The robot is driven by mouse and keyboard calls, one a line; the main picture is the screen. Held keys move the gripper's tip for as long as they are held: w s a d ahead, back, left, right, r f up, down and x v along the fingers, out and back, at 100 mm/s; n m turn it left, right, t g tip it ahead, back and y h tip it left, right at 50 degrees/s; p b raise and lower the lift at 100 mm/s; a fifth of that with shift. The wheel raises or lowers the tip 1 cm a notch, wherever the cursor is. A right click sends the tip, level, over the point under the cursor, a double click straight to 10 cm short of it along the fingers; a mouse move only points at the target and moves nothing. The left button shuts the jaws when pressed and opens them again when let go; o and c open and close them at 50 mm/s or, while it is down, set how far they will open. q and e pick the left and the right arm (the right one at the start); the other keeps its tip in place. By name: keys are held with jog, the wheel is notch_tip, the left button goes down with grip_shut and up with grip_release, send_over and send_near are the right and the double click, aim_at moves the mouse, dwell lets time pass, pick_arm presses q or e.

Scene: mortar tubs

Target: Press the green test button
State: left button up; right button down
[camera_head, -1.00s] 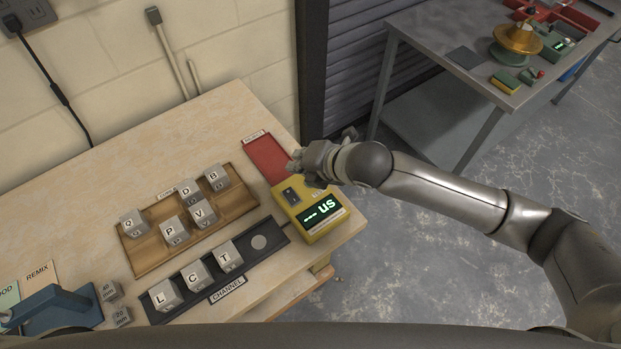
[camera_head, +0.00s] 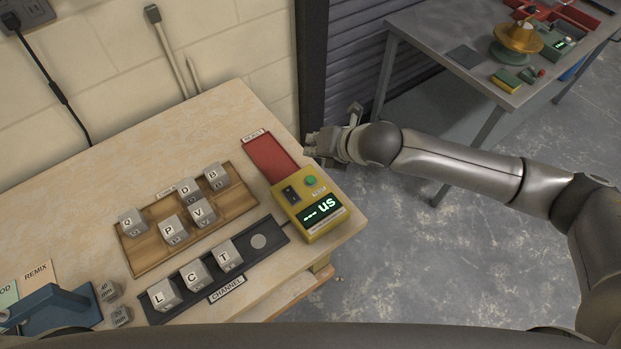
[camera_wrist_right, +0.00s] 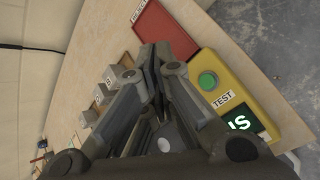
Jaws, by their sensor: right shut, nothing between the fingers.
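The green test button (camera_head: 310,181) is a round button on top of the yellow tester (camera_head: 332,228), near its back right corner. The tester's display reads "--- us" in lit green characters. My right gripper (camera_head: 308,143) is beyond the tester, over the table's right edge beside the red mat, apart from the button. In the right wrist view the gripper (camera_wrist_right: 152,52) is shut and empty. There the green button (camera_wrist_right: 208,80) shows uncovered to the right of the fingers, above a "TEST" label (camera_wrist_right: 223,99). My left gripper is not in view.
A red reject mat (camera_head: 268,158) lies behind the tester. A wooden tray (camera_head: 150,262) with several lettered cubes and a dark channel rail (camera_head: 258,242) with three cubes lie to the left. A blue device (camera_head: 52,308) stands at front left. A grey side table (camera_head: 440,65) stands back right.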

jog(key=b, duration=0.6)
send_over(314, 177)
notch_tip(314, 177, down, 6)
jog(key=shift+r, duration=0.1)
jog(key=shift+f+b, duration=0.6)
jog(key=shift+f, duration=0.65)
jog(key=shift+f, duration=0.15)
jog(key=shift+f, duration=0.25)
jog(key=shift+f, duration=0.55)
dwell(0.4)
jog(key=shift+r, duration=0.15)
jog(key=shift+r+p, duration=0.8)
jog(key=shift+p, duration=0.25)
